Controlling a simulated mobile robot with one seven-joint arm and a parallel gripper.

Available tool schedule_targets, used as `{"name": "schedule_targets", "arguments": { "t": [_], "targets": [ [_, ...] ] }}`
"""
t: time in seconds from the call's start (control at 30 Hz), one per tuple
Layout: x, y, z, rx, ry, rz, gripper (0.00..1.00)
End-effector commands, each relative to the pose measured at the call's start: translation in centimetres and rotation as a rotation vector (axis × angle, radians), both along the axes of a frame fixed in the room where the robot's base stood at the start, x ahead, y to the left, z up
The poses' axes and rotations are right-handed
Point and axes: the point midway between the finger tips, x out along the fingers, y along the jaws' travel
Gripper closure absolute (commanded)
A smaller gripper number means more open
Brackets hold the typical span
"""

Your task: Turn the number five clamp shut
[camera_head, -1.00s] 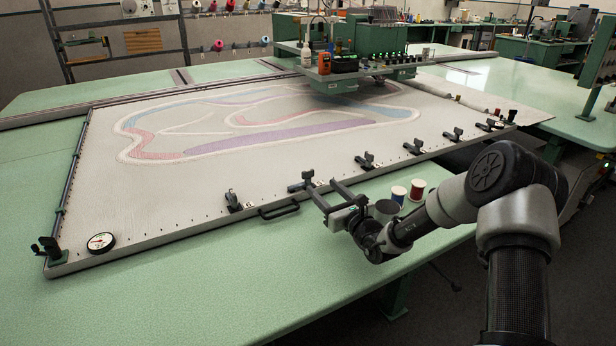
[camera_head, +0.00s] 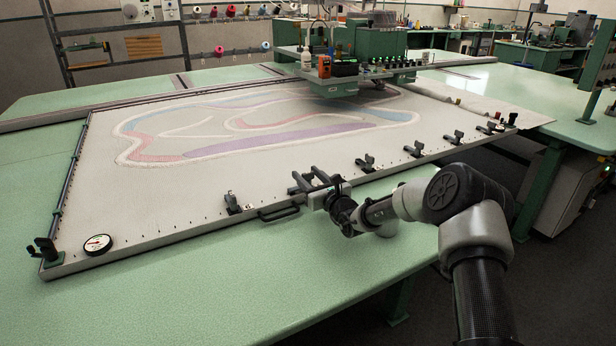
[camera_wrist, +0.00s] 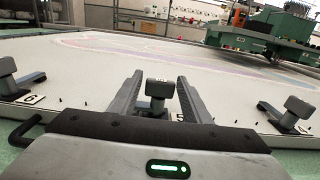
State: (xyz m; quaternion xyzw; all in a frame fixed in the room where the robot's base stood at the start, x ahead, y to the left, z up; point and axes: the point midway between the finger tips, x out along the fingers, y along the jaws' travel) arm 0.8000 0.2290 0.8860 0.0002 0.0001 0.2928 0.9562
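The number five clamp (camera_wrist: 159,92) is a dark grey block-headed clamp on the frame's near rail, in the middle of the wrist view. A "5" label (camera_wrist: 180,117) is partly visible beside it. My gripper (camera_wrist: 160,76) is open, with one finger on each side of the clamp's head and visible gaps between. In the head view my gripper (camera_head: 310,178) is at the rail and largely hides this clamp. The number six clamp (camera_wrist: 15,78) is to the left and the number four clamp (camera_wrist: 296,112) to the right in the wrist view.
A black handle (camera_head: 280,212) sits on the frame's front edge, left of my gripper. A round dial gauge (camera_head: 97,244) lies at the frame's near left corner. The green tufting machine (camera_head: 365,65) stands over the far side. The green table (camera_head: 230,290) in front is clear.

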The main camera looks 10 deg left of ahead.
Motion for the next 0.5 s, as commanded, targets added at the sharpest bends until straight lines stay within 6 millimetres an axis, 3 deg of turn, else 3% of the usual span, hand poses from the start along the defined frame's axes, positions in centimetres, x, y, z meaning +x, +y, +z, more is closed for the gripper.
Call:
{"name": "schedule_targets", "arguments": {
  "t": [0.03,0.2,0.5],
  "targets": [
    [0.00,-0.01,0.00,0.000,0.000,0.000,0.65],
    [-0.01,-0.03,0.00,0.000,0.000,0.000,0.90],
    [-0.09,0.06,0.34,0.000,0.004,-0.036,0.90]
  ]
}}
